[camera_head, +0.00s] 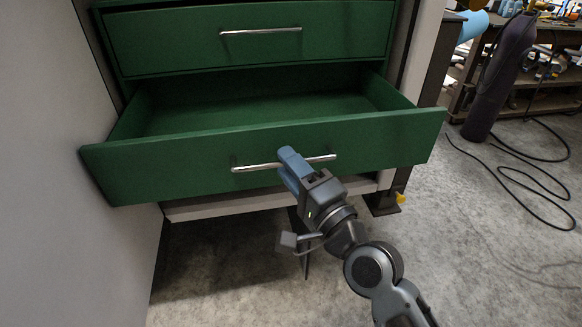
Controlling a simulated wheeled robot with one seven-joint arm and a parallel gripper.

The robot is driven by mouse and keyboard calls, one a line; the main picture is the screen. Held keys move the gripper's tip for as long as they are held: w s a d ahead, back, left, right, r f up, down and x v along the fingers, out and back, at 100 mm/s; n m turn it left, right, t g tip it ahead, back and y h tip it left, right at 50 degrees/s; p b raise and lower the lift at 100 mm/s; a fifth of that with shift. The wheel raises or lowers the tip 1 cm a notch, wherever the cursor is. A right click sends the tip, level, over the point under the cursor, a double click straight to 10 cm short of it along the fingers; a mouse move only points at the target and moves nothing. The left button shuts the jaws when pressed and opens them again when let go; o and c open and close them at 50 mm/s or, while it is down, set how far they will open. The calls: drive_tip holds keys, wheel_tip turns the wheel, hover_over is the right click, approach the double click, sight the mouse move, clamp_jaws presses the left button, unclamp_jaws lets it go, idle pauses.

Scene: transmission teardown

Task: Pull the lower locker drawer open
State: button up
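The lower locker drawer (380,141) is green and stands pulled out from the cabinet, with its empty-looking inside showing from above. Its silver bar handle (255,167) runs across the middle of the front. My gripper (291,160) is at the handle, with its blue-grey fingers over the bar near the centre. The fingers hide part of the bar, and I cannot tell from this view whether they are closed on it.
An upper green drawer (180,42) with its own handle is shut above. A light wall (75,240) stands close on the left. A dark cylinder (500,75) and a loose black cable (515,190) are on the right. Grey floor (225,255) lies open in front.

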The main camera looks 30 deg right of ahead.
drive_tip(key=b+v, duration=0.3)
drive_tip(key=v, duration=0.4)
drive_tip(key=shift+s, duration=0.35)
drive_tip(key=shift+f, duration=0.1)
idle(0.4)
drive_tip(key=s+f+n+g+h, duration=0.1)
drive_tip(key=s+f+n+g, duration=0.1)
drive_tip(key=s+n, duration=0.6)
drive_tip(key=s+f+n+g, duration=0.3)
drive_tip(key=s+f+n, duration=0.2)
drive_tip(key=s, duration=1.7)
drive_tip(key=n, duration=0.3)
drive_tip(key=shift+a+h, duration=0.3)
drive_tip(key=shift+h, duration=0.1)
